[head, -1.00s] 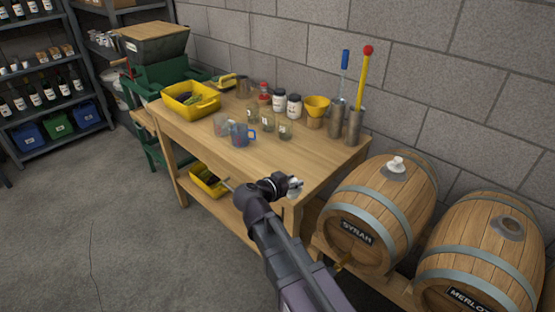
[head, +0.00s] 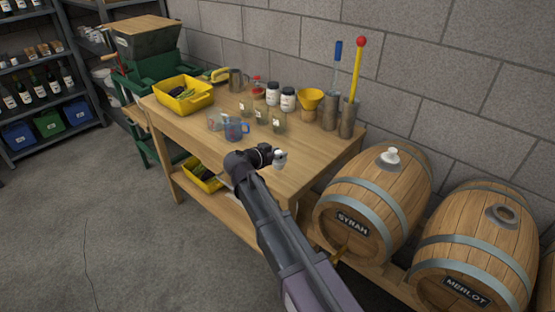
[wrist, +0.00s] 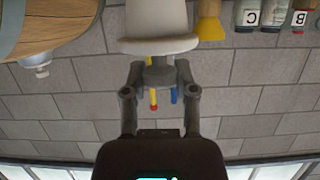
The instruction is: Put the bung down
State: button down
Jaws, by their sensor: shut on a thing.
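My gripper (wrist: 158,72) is shut on a pale grey-white bung (wrist: 158,28), seen large in the wrist view between the two fingers. I cannot tell the exact height of the bung above the tabletop. My fingers are partly hidden in the head view.
A yellow bin (head: 184,96) is at left. The SYRAH barrel (head: 370,200) has a white bung; the MERLOT barrel (head: 480,245) shows an open hole. The front tabletop is bare.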

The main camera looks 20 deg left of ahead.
jog(key=shift+w+a, duration=0.3)
jog(key=shift+w, duration=0.15)
jog(key=shift+w+a+f+b, duration=0.1)
jog(key=shift+w+f+b, duration=0.1)
jog(key=shift+f+b, duration=0.1)
jog(key=shift+s+f+b, duration=0.1)
jog(key=shift+f+b, duration=1.45)
jog(key=shift+f, duration=0.2)
jog(key=shift+c, duration=2)
grip_release()
jog(key=shift+r, duration=0.25)
